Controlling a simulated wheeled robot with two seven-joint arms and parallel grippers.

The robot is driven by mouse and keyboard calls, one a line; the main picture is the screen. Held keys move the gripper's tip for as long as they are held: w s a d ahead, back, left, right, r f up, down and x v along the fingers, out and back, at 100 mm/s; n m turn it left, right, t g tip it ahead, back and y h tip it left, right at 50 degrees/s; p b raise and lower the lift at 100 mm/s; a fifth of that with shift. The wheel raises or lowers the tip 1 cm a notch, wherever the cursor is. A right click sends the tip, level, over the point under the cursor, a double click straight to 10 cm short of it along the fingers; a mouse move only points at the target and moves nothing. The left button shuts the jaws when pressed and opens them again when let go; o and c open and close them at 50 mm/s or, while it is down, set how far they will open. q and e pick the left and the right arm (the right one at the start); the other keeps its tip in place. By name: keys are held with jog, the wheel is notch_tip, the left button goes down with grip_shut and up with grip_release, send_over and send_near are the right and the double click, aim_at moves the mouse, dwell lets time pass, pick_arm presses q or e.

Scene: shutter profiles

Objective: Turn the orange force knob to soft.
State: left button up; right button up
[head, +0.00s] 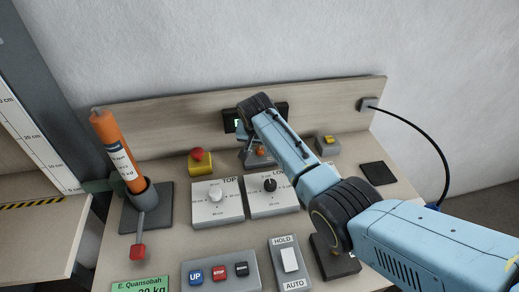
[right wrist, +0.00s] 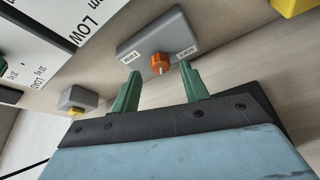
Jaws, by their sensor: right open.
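The orange force knob (right wrist: 160,63) sits on a grey box (right wrist: 143,40) with a FIRM label at its left and a SOFT label at its right in the right wrist view. A small pale mark shows on the knob; I cannot tell which label it favours. The knob (head: 261,151) also shows small in the head view, beside my right arm. My right gripper (right wrist: 160,71) is open, its two green fingers apart, with the knob appearing between their tips. I cannot tell whether either finger touches it. My left gripper is not in view.
A red mushroom button on a yellow box (head: 201,167) and two white dial panels (head: 217,212) stand near the knob. An orange cylinder (head: 113,146) stands in a holder at the left. A grey box with a yellow button (head: 327,145) is at the right. The wooden back panel (head: 165,123) rises behind.

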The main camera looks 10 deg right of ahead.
jog(key=shift+x, duration=1.05)
grip_shut()
